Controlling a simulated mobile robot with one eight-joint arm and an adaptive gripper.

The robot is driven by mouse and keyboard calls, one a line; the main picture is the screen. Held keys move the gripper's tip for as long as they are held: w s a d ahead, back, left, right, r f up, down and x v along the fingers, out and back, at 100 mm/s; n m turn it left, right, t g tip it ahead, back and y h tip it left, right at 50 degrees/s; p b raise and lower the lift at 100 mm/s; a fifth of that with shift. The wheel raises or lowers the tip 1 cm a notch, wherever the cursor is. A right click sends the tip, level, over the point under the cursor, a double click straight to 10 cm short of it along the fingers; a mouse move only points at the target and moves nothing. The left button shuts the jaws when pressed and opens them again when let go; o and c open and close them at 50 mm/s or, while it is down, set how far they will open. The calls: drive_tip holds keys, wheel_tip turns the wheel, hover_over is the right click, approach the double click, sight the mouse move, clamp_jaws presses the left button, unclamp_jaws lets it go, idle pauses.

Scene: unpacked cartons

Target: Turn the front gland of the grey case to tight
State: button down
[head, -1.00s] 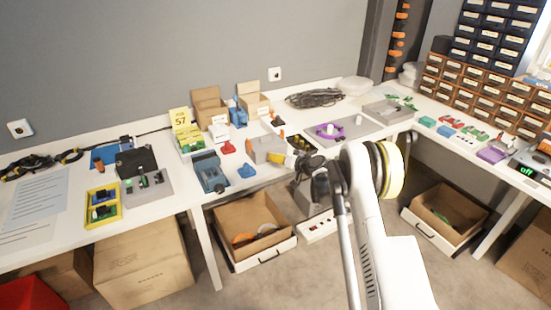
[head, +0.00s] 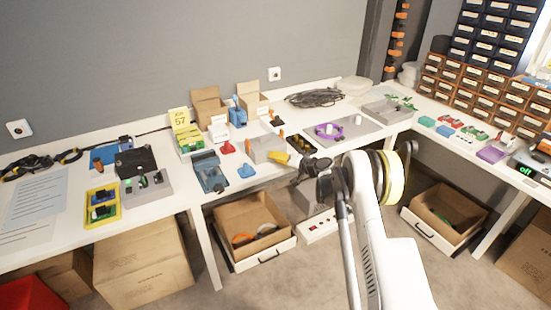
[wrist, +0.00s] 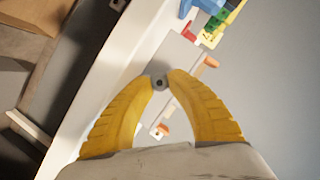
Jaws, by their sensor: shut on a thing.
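The grey case (head: 262,147) stands near the front edge of the white table in the head view. It also shows beyond my fingers in the wrist view (wrist: 179,52), with orange parts on it. My gripper (wrist: 159,76) has two yellow fingers curved together. Their tips are shut on a small dark round gland (wrist: 159,84) at the case's near side. In the head view my gripper (head: 274,156) meets the front of the case from the right. The gland is hidden in the head view, and I cannot tell how tight it is.
An open carton (head: 250,222) sits below the table edge.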

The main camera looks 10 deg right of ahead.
drive_tip(key=c, duration=1.2)
unclamp_jaws()
drive_tip(key=shift+c, duration=0.2)
drive_tip(key=v, duration=0.8)
drive_tip(key=shift+r, duration=0.15)
